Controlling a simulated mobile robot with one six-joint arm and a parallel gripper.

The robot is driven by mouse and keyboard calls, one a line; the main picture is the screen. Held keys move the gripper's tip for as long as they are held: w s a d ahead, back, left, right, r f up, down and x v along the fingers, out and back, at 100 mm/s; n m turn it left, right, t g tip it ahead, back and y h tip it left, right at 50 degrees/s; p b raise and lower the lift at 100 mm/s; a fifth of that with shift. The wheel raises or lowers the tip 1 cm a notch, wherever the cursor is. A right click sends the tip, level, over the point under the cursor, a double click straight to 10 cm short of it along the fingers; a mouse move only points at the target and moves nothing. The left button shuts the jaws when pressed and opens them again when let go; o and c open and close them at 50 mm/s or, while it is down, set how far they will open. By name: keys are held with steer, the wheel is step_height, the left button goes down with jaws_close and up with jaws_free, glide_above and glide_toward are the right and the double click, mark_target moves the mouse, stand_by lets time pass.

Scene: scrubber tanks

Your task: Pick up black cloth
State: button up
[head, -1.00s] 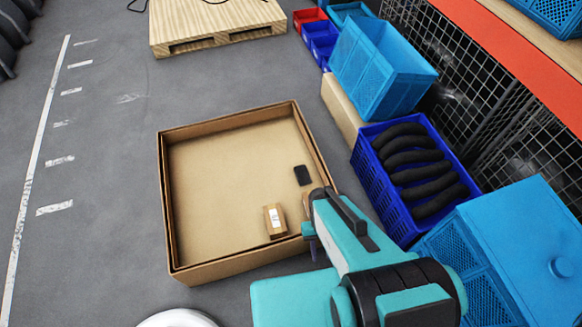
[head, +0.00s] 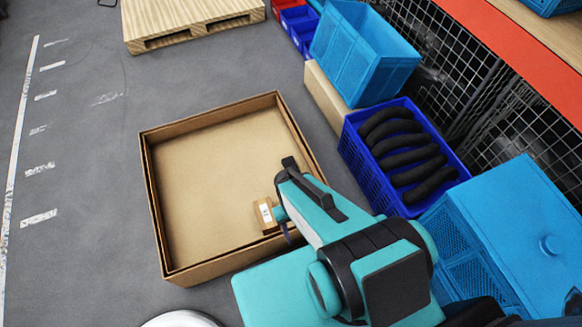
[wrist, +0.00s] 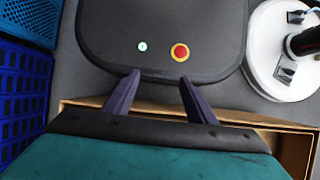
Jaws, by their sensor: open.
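A small black item, likely the black cloth (head: 289,161), lies on the floor of a shallow cardboard box (head: 200,180), near the box's right wall in the head view. My arm hides most of it there, and it does not show in the wrist view. My gripper (wrist: 160,77) is open and empty, its two dark purple fingers spread apart. The wrist view shows my own base beyond the fingertips and a cardboard edge beneath the gripper. In the head view a purple finger shows beside my arm near the box's near right side.
A small brown carton (head: 265,216) with a white label stands in the box beside my arm. To the right are a blue crate of black rolls (head: 405,150) and light blue bins (head: 510,240). A wooden pallet (head: 190,20) lies at the back. Grey floor on the left is clear.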

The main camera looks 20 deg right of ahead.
steer(key=o, duration=0.3)
steer(key=shift+w+f, duration=0.25)
steer(key=shift+w, duration=0.05)
steer(key=shift+o, duration=1.4)
steer(key=w+d+f+t+b, duration=0.1)
steer(key=w+f+b, duration=0.4)
steer(key=w+b, duration=0.2)
steer(key=shift+w+d+f+b, duration=0.25)
steer(key=shift+w+b, duration=0.05)
steer(key=shift+w, duration=0.85)
steer(key=t+b, duration=0.4)
steer(key=b, duration=2.1)
glide_above(292, 165)
steer(key=shift+f, duration=1.85)
steer(key=shift+f+b, duration=1.55)
steer(key=shift+f, duration=2.8)
